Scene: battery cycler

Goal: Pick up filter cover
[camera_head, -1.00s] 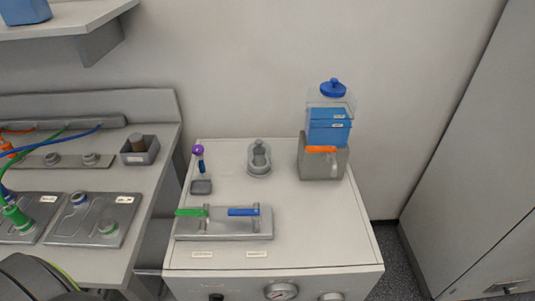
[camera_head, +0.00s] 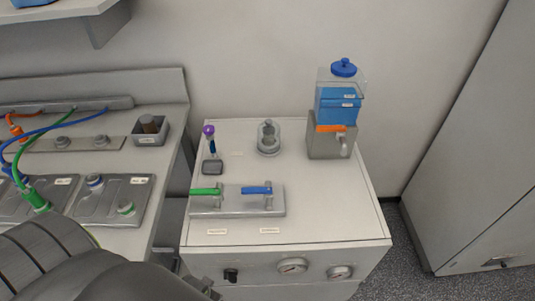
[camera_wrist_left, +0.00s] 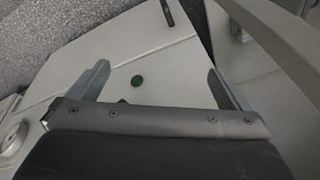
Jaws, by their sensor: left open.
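A clear, rounded cover with a grey knob (camera_head: 268,138) stands upright at the back middle of the white cabinet top in the head view. It looks like the filter cover, but I cannot tell for sure. My left arm reaches in from the lower left of the head view, well in front of it, and its fingers cannot be made out there. In the left wrist view my left gripper (camera_wrist_left: 158,70) is open, with nothing between its two fingers. The cover does not show in that view. My right gripper is not in view.
The cabinet top (camera_head: 335,205) has free room at the front right. A blue-lidded tank (camera_head: 338,102) stands right of the cover. A purple-topped tool (camera_head: 209,133) stands left. A valve block (camera_head: 235,202) with green and blue handles lies in front.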

